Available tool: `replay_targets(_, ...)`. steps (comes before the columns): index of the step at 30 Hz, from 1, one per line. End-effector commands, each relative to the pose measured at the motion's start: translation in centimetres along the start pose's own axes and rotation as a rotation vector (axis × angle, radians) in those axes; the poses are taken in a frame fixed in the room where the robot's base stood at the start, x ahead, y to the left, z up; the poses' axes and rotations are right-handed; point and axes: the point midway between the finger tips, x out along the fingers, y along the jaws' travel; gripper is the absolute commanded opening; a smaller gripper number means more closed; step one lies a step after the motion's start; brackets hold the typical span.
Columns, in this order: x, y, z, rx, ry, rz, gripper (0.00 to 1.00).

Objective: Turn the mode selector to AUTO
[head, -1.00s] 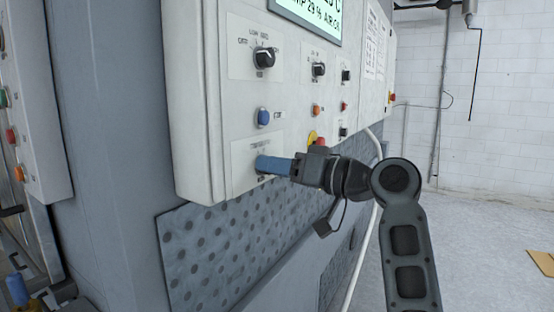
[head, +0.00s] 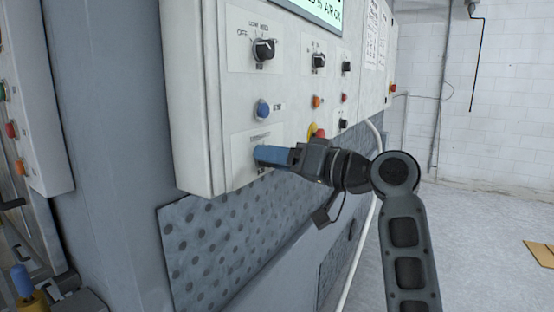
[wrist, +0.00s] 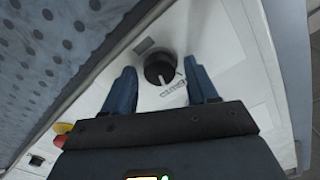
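A black rotary knob (wrist: 158,70) with a pale pointer line sits on a white label plate in the wrist view. Printed text lies beside it, too blurred to read. My gripper (wrist: 162,76) is open, with one blue finger on each side of this knob and a visible gap to each. In the head view my gripper (head: 258,154) reaches from the right to the lower left plate (head: 238,143) of the panel. Its blue fingers hide the knob there. The plate's word is too small to read, so I cannot confirm it is the mode selector.
Above are a blue button (head: 262,110), a black knob marked OFF, LOW, MED (head: 264,50) and a second black knob (head: 318,61). A red and yellow emergency stop (head: 316,131) is close behind my gripper.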

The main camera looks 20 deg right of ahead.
Motion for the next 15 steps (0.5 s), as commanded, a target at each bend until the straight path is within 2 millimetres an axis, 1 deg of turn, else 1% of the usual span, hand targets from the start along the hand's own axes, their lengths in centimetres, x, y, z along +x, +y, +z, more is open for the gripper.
replay_targets(7,0.0,0.0,0.1,0.000,-0.001,0.000,0.61)
replay_targets(9,-0.3,0.1,0.1,0.000,-0.001,0.000,0.61)
replay_targets(11,-0.8,0.1,0.1,0.000,0.000,0.000,0.61)
replay_targets(15,-3.0,0.2,0.3,-0.002,0.000,0.003,0.61)
